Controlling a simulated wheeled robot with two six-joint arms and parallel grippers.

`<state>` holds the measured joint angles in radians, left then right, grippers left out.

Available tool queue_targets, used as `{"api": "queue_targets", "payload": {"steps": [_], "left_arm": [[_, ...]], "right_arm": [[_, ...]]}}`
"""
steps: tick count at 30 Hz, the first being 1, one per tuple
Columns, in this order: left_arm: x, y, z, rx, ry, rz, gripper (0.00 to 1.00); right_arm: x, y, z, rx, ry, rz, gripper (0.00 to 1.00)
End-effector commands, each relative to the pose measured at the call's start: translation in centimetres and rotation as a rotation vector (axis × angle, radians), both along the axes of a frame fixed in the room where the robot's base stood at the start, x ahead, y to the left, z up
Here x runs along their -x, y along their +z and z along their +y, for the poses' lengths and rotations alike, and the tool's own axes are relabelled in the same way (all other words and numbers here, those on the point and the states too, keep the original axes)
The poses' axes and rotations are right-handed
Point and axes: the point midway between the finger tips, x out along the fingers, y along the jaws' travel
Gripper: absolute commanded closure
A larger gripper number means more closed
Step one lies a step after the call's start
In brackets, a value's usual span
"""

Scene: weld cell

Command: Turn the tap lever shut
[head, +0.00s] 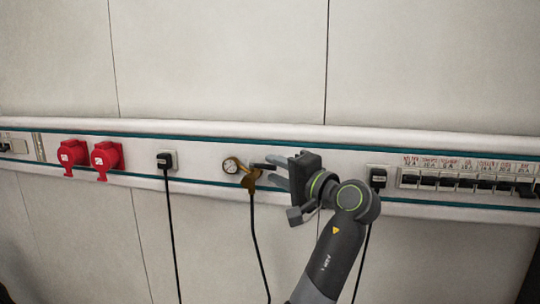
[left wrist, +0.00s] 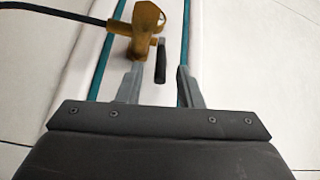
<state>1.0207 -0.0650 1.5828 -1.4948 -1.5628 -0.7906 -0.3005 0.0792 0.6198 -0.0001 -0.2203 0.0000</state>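The brass tap (head: 250,180) is on the wall rail, joined to a round gauge, with a black hose running down from it. In the left wrist view the tap (left wrist: 147,20) is at the top, with its black-gripped lever (left wrist: 161,62) pointing towards my gripper. My left gripper (head: 274,171) is just right of the tap in the head view, its fingers apart. My right gripper is not in view.
The gauge (head: 231,165) sits left of the tap. Two red sockets (head: 105,157) and a black plug (head: 166,160) are further left on the rail. Another plug (head: 378,178) and a row of breakers (head: 465,183) are to the right. The wall above is bare.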

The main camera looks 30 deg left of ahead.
Motion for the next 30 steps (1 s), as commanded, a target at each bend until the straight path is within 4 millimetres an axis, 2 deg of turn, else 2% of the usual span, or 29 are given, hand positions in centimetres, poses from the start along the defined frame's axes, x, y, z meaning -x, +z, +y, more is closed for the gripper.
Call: {"api": "queue_targets", "payload": {"steps": [1,6,16,17,24,30], "left_arm": [[-0.3,0.4,0.8,-0.002,0.002,0.0,0.67],[-0.7,0.2,2.1,0.0,0.0,0.001,0.67],[-0.9,0.0,2.4,0.001,-0.001,-0.001,0.67],[-0.9,0.0,2.4,0.001,-0.001,-0.001,0.68],[-0.9,0.1,2.4,0.001,-0.001,-0.001,1.0],[-0.9,0.0,2.4,0.001,0.006,0.0,1.0]], "right_arm": [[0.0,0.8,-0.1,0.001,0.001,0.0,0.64],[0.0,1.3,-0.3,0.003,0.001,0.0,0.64],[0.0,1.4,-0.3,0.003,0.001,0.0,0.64],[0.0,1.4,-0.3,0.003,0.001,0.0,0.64],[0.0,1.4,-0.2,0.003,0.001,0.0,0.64],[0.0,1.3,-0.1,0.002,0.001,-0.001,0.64]]}}
